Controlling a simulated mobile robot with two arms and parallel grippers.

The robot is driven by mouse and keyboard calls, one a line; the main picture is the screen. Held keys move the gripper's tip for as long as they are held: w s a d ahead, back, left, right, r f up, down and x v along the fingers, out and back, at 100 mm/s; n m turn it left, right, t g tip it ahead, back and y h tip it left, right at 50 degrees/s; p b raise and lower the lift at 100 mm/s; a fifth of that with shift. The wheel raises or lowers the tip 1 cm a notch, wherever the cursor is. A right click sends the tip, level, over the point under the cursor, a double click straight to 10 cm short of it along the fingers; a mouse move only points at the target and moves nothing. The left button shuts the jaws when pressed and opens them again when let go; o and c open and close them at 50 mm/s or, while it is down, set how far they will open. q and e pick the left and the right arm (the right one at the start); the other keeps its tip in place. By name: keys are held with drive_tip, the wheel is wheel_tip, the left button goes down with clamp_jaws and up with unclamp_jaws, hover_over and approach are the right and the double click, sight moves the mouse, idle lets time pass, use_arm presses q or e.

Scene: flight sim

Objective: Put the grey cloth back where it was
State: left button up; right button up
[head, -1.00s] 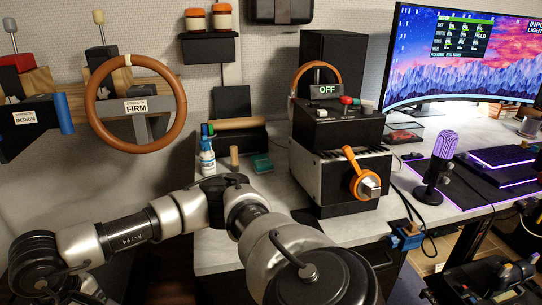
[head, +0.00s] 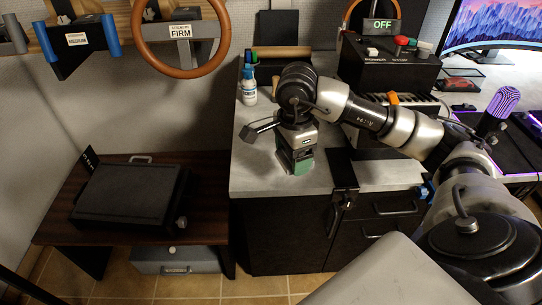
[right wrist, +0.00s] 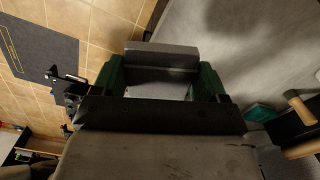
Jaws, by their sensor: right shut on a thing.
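My right gripper (head: 297,163) is over the front left of the pale grey counter, pointing down, with its green fingers showing. My left gripper is not in view.
The counter (head: 262,178) has a white bottle (head: 249,92) behind the gripper. A black control box (head: 385,62) stands to the right. A lower dark wooden table (head: 212,205) with a black case (head: 130,195) is at left. Steering wheels hang on the wall above.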

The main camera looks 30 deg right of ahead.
drive_tip(key=d+r+m, duration=0.1)
drive_tip(key=m, duration=0.1)
drive_tip(key=s+d+m, duration=0.1)
drive_tip(key=shift+d+r+m, duration=0.25)
drive_tip(key=shift+r+m, duration=0.15)
drive_tip(key=shift+w+f+p, duration=0.15)
drive_tip(key=shift+w+p, duration=0.15)
drive_tip(key=shift+w, duration=0.05)
hover_over(268, 163)
drive_tip(key=f, duration=0.6)
drive_tip(key=shift+s+d, duration=0.1)
drive_tip(key=shift+s, duration=0.3)
drive_tip(key=shift+w+f, duration=0.35)
drive_tip(key=shift+w, duration=0.15)
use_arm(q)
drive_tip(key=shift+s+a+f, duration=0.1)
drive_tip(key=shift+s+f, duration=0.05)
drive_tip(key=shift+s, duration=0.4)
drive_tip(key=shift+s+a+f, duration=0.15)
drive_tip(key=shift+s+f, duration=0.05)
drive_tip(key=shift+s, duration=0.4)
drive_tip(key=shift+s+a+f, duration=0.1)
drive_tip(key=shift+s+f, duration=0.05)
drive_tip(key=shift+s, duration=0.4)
use_arm(e)
drive_tip(key=shift+f, duration=2)
drive_tip(key=shift+f, duration=0.1)
